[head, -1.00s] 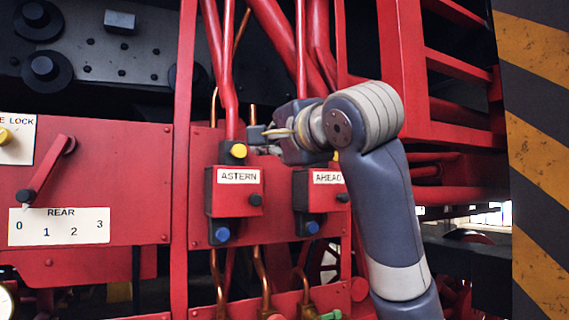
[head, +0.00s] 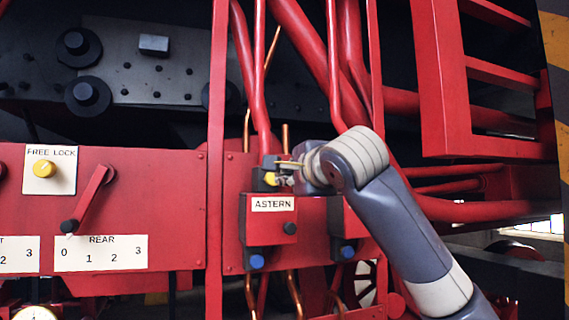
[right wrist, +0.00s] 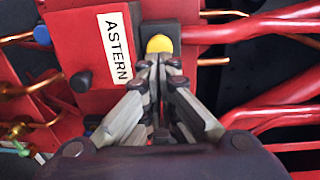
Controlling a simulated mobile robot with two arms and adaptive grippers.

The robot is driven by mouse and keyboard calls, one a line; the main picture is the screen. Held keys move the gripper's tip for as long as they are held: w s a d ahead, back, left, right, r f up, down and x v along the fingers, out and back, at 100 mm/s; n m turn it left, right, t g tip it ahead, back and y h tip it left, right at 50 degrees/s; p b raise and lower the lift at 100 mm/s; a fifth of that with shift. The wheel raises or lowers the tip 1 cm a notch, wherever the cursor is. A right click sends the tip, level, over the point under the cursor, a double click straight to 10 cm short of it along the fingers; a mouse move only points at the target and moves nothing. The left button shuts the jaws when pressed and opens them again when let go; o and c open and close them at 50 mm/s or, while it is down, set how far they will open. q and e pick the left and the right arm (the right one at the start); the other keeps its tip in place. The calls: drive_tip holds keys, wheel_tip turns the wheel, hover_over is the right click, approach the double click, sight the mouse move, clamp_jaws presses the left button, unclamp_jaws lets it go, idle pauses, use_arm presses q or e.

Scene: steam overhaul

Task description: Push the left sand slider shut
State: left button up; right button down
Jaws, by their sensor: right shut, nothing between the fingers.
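The left sand box, a red box labelled ASTERN (head: 257,232), is on the red panel. It has a black knob (head: 290,228) on its front, a yellow end (head: 270,180) on a dark block at its top and a blue end (head: 257,262) below. I cannot tell which part is the slider. My right gripper (head: 281,172) is shut and empty, its tips at the yellow end. In the right wrist view the fingertips (right wrist: 158,62) are just below the yellow end (right wrist: 159,44), touching or very close. My left gripper is not in view.
A second red box (head: 345,222) to the right is partly hidden behind my right arm. Red pipes (head: 297,50) rise behind the gripper. Copper pipes (head: 295,293) run below the boxes. A lever (head: 88,198) over a REAR scale and a yellow FREE LOCK knob (head: 44,169) are on the left.

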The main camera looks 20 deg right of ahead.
sight(268, 179)
drive_tip(key=w+p, duration=0.2)
drive_tip(key=w, duration=0.1)
drive_tip(key=shift+w, duration=0.1)
idle(0.3)
